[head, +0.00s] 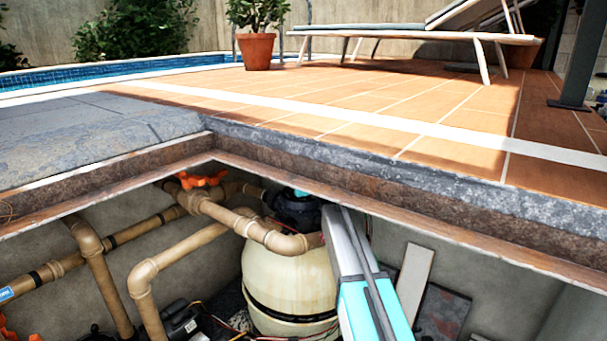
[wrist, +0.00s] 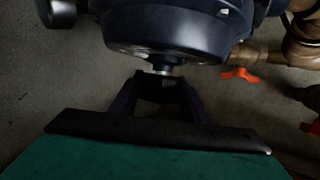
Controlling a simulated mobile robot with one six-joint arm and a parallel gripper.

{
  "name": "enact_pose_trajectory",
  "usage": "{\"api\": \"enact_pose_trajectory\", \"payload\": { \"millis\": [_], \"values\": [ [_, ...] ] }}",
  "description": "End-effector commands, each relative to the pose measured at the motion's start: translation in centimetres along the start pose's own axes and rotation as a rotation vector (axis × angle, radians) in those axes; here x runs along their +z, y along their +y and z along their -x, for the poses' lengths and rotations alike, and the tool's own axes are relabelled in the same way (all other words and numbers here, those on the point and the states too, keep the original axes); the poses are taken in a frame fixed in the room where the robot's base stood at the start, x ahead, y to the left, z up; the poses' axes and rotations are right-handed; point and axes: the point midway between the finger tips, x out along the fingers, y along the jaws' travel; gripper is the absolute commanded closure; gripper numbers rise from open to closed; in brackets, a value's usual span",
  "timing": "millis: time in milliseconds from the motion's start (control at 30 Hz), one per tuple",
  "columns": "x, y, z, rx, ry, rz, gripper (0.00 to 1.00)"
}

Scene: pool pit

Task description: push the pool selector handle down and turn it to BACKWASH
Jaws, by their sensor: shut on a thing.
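The dark selector valve (head: 293,207) sits on top of the cream filter tank (head: 288,283) in the pit. In the wrist view, the dark round valve body (wrist: 170,32) fills the top middle. My gripper (wrist: 159,82) is right at the valve's near edge, its dark fingers shut on the selector handle (wrist: 160,72). Only a small bit of the handle shows between the fingertips. In the head view my arm reaches down to the right of the tank, and the fingers cannot be made out. The handle's angle and the position labels cannot be read.
Tan pipes (head: 215,213) run left of the valve, with an orange pipe handle (head: 203,179). The stone pit edge (head: 400,182) crosses above the tank. A pale board (head: 414,282) leans at the right wall. A black pump (head: 186,325) stands at the lower left.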

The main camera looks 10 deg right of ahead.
Motion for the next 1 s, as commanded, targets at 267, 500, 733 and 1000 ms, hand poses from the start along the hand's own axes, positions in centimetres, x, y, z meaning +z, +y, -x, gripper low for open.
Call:
{"api": "enact_pose_trajectory", "payload": {
  "millis": [267, 500, 733, 1000],
  "values": [
    [0.15, 0.09, 0.07, 0.015, -0.003, -0.003, 0.85],
    [0.13, 0.11, 0.08, 0.028, -0.002, -0.007, 0.85],
    [0.12, 0.18, 0.07, 0.039, -0.004, -0.011, 0.85],
    [0.18, 0.25, 0.05, 0.051, -0.006, -0.016, 0.85]
  ]
}}
